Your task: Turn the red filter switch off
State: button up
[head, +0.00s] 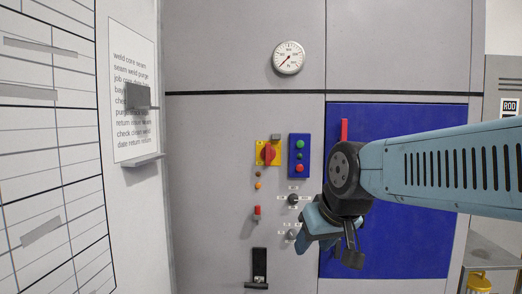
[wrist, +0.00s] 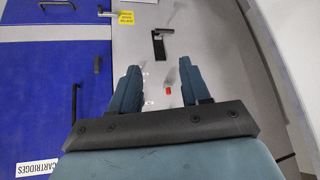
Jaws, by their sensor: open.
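A small red switch (head: 257,213) sits on the grey cabinet front, left of two dark knobs. It also shows as a red spot (wrist: 168,90) between my fingers in the wrist view. The labels are too small to read, so I cannot tell which is the filter switch. My gripper (head: 314,236) is right of the small red switch in the head view. In the wrist view my gripper (wrist: 159,70) has its fingers spread and holds nothing; I see no contact with the switch.
Dark knobs (head: 293,199) and (head: 291,235) lie close to my gripper. A black handle (head: 258,270) is below the switch. A button box (head: 299,155), a gauge (head: 288,57) and a blue door (head: 400,250) are around. A wall shelf (head: 142,160) juts out at left.

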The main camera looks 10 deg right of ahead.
jog(key=w+a+r+t, duration=0.2)
jog(key=w+r, duration=0.1)
jog(key=w, duration=0.4)
jog(key=w+a+r+t+y, duration=0.1)
jog(key=w+a+r+t, duration=0.15)
jog(key=w, duration=0.35)
jog(key=w+a+r+t, duration=0.1)
jog(key=w+r+t, duration=0.1)
jog(key=w+r, duration=0.35)
jog(key=m+t+h, duration=0.4)
jog(key=h, duration=0.3)
send_near(268, 148)
jog(key=x, duration=0.9)
jog(key=shift+w, duration=0.35)
jog(key=shift+c, duration=0.2)
